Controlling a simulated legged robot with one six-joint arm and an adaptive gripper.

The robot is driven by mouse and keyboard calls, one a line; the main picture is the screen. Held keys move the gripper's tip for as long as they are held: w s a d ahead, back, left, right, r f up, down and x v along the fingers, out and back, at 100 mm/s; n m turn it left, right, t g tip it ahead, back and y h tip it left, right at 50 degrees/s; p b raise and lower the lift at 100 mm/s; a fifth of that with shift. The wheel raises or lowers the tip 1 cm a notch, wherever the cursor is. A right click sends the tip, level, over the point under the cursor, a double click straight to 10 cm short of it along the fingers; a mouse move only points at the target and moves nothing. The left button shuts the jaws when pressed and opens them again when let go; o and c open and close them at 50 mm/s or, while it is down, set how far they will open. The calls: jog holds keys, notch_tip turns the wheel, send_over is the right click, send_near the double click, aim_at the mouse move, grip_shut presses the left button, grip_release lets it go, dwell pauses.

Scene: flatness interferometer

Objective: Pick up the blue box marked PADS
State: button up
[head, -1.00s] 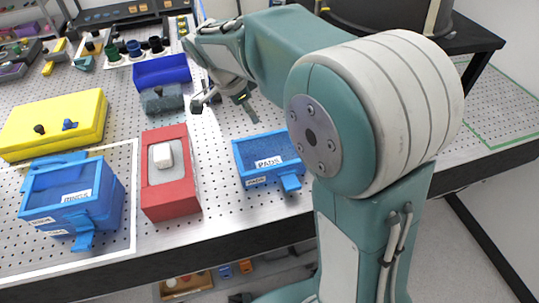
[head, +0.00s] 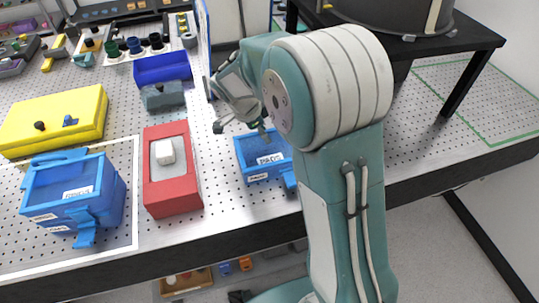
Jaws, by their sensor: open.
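The blue box marked PADS (head: 258,165) sits on the perforated metal table near its front edge. It has white labels on its top and front, and a blue latch at its front right. My arm covers part of its right side. My gripper (head: 241,124) is open and empty, above and just behind the box, with its fingers pointing down. One fingertip overlaps the box's back edge in the picture. I cannot tell whether it touches.
A red box (head: 172,196) with a white block in it stands left of the PADS box. Another labelled blue box (head: 75,198) and a yellow case (head: 55,118) are farther left. A blue bin (head: 162,69) and grey block (head: 163,95) are behind. A black stand (head: 455,42) is back right.

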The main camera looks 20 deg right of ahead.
jog(key=shift+d+f, duration=0.4)
jog(key=shift+f, duration=0.05)
jog(key=c, duration=0.6)
grip_shut()
jog(key=shift+a, duration=0.1)
